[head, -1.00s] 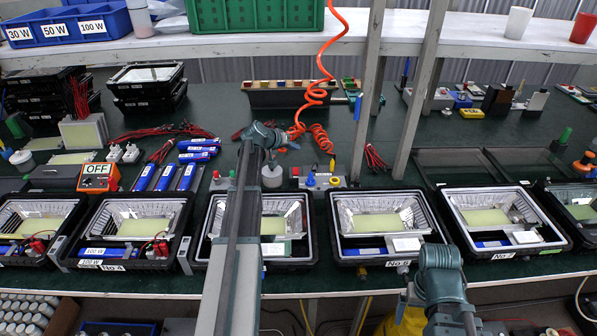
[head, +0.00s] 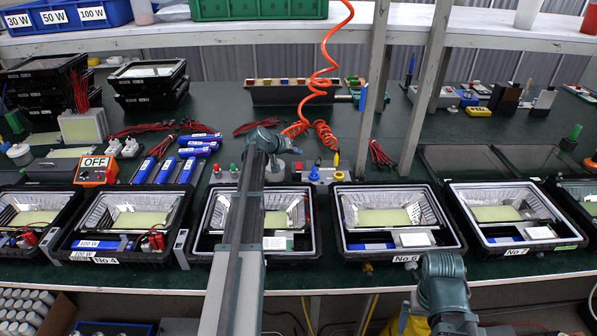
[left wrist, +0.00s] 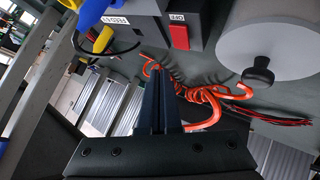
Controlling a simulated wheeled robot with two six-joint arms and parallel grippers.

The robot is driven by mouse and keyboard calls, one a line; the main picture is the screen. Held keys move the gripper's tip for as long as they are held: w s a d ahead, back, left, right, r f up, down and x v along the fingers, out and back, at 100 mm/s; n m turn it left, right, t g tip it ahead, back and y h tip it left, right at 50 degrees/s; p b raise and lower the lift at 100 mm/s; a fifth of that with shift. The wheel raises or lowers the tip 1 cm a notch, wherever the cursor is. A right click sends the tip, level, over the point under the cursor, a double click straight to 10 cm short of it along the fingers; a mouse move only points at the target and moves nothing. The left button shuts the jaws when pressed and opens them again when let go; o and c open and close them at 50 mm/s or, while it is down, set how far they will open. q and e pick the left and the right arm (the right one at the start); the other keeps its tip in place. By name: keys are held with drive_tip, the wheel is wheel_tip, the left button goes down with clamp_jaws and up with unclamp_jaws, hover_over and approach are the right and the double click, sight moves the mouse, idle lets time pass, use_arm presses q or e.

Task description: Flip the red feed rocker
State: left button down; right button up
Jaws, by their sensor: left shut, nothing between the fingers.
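The red feed rocker (left wrist: 180,37) sits on a grey box (left wrist: 202,12) in the left wrist view, beside a small OFF label. A FEED label (left wrist: 117,19) is on the same box. The rocker's tilt is hard to tell. In the head view the box (head: 325,178) stands behind the housings, with coloured plugs on top. My left gripper (left wrist: 157,68) is shut and empty, its dark fingertips short of the rocker and apart from it in the picture. In the head view its wrist is above the table and the fingertips are hidden.
A white round pot (left wrist: 268,45) with a black knob stands beside the box. A coiled orange hose (head: 320,90) hangs behind it. Grey posts (head: 373,90) rise to the right. Floodlight housings (head: 400,248) line the front edge. An orange OFF meter (head: 96,170) stands left.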

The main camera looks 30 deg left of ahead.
sight(297, 166)
use_arm(q)
drive_tip(key=shift+w+a+f+b, duration=0.1)
drive_tip(key=shift+w+f+b, duration=0.1)
drive_tip(key=shift+f+b, duration=0.9)
use_arm(e)
drive_tip(key=shift+f, duration=1.35)
use_arm(q)
drive_tip(key=shift+f, duration=0.35)
use_arm(e)
drive_tip(key=shift+f, duration=0.15)
use_arm(q)
drive_tip(key=shift+f, duration=0.3)
use_arm(e)
drive_tip(key=shift+f, duration=0.25)
use_arm(q)
drive_tip(key=shift+f+b, duration=0.35)
drive_tip(key=shift+b, duration=0.1)
use_arm(e)
drive_tip(key=shift+f, duration=0.35)
use_arm(q)
drive_tip(key=shift+r, duration=0.1)
use_arm(e)
drive_tip(key=shift+r, duration=0.1)
use_arm(q)
drive_tip(key=shift+r+p, duration=0.7)
drive_tip(key=shift+p, duration=0.05)
use_arm(e)
drive_tip(key=shift+r, duration=0.65)
